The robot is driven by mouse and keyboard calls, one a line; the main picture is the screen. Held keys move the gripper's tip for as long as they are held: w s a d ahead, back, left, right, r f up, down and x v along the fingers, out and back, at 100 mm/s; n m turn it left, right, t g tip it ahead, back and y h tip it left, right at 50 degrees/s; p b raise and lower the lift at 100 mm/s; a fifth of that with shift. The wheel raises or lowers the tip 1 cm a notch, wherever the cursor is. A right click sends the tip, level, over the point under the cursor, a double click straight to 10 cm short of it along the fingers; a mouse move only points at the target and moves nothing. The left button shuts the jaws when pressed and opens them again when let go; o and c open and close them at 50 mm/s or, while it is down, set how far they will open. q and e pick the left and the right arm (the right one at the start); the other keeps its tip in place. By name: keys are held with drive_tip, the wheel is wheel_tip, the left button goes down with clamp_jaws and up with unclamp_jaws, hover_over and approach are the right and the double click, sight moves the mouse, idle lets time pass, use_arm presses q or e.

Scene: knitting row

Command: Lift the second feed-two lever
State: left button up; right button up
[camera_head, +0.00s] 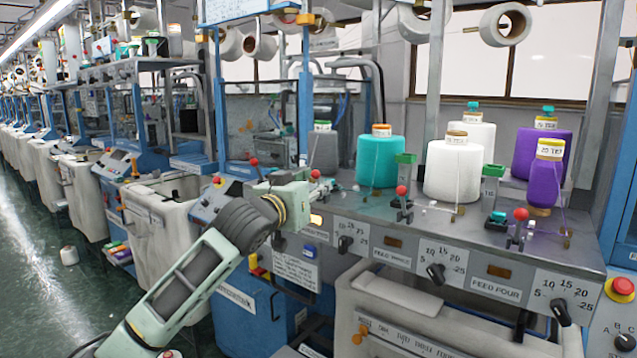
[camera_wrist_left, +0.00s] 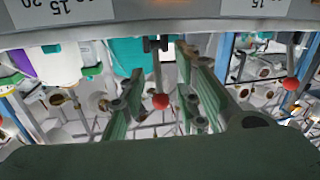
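The feed-two lever shows its red ball knob (camera_head: 315,174) at my left gripper (camera_head: 318,186), at the left part of the grey machine top. In the left wrist view the red knob (camera_wrist_left: 160,101) lies between the two pale green fingers of my left gripper (camera_wrist_left: 160,72). The fingers are apart, with gaps visible on both sides of the knob. I cannot tell whether the knob sits fully within them in depth. The gripper and wrist hide most of the lever's base in the head view. My right gripper is not in view.
Other red-knobbed levers stand at the left (camera_head: 254,162), by the white cone (camera_head: 401,190) and at the right (camera_head: 521,214). A teal yarn cone (camera_head: 381,163) stands behind the gripper. Dials line the front panel, with a red stop button (camera_head: 622,286) at far right.

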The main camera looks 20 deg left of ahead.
use_arm(q)
drive_tip(key=shift+w+d, duration=0.2)
drive_tip(key=shift+w, duration=0.9)
drive_tip(key=shift+c, duration=0.3)
clamp_jaws()
